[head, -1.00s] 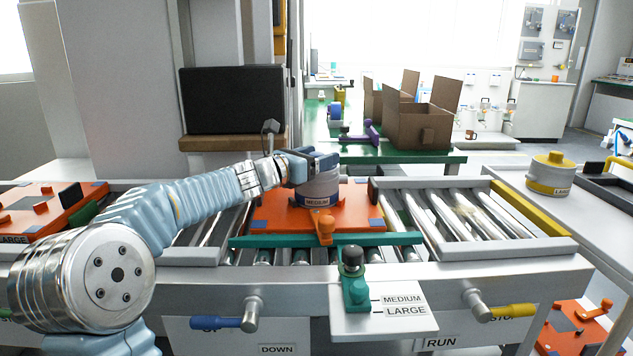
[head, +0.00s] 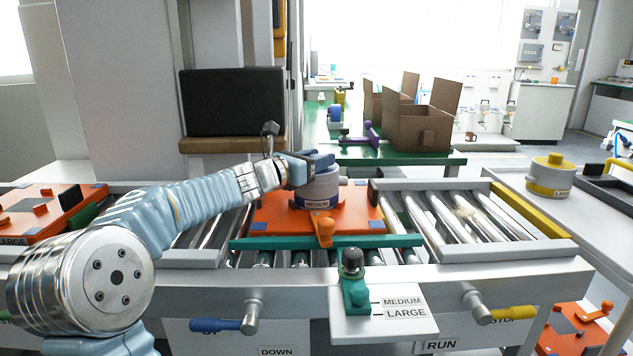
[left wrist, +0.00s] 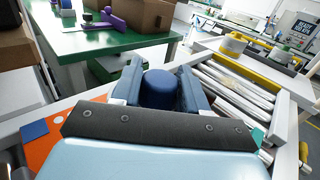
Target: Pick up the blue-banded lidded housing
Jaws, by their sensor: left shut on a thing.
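The blue-banded lidded housing (head: 319,190) is a grey cylinder with a blue band and a MEDIUM label. It stands upright on the orange fixture plate (head: 275,215) on the roller conveyor. My left gripper (head: 318,162) is shut on the knob at the top of the housing. In the left wrist view the blue knob (left wrist: 160,88) shows between the two fingers, and the rest of the housing is hidden behind the gripper. I cannot tell whether the housing is clear of the plate. My right gripper is not in view.
A teal bar (head: 330,241) runs along the plate's front edge, with an orange clamp (head: 323,230) there. A yellow-banded housing (head: 550,177) stands on the right table. A dark monitor (head: 234,101) stands behind the arm. The rollers (head: 455,215) to the right are bare.

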